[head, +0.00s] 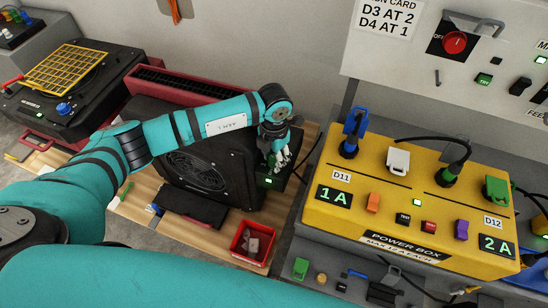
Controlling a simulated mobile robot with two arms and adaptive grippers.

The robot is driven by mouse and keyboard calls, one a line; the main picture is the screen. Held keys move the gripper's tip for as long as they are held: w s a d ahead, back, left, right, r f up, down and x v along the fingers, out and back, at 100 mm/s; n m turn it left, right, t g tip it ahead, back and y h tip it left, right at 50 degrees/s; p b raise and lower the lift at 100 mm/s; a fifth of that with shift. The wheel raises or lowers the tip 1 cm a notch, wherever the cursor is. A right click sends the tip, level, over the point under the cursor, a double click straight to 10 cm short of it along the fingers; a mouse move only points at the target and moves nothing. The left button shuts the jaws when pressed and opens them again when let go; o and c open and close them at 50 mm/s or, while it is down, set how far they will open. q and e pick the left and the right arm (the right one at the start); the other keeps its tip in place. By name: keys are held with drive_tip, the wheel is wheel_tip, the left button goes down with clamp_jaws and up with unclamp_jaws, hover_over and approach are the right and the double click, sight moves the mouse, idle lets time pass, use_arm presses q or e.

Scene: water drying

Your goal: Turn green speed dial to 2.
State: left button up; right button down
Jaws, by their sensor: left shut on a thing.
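The black fan unit (243,165) with a round grille stands on a wooden bench, left of the yellow power box. My left gripper (276,160) reaches down to its right-hand end from above. It is shut on a small green knob there, which I take for the green speed dial (271,160). The fingers hide most of the dial, so its setting cannot be read. A small lit green display (271,181) sits just below the fingers. My right gripper is not in view.
The yellow power box (330,228) stands to the right, with blue, white and green plugs and displays reading 1A and 2A. A red tray (237,253) and a dark flat pad (194,208) lie in front of the fan unit. A white panel with a red switch (455,42) hangs behind.

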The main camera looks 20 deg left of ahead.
sight(274, 159)
use_arm(q)
drive_tip(key=shift+w+r, duration=0.1)
drive_tip(key=o, duration=0.9)
drive_tip(key=shift+c, duration=0.2)
wheel_tip(274, 159, up, 12)
idle(0.4)
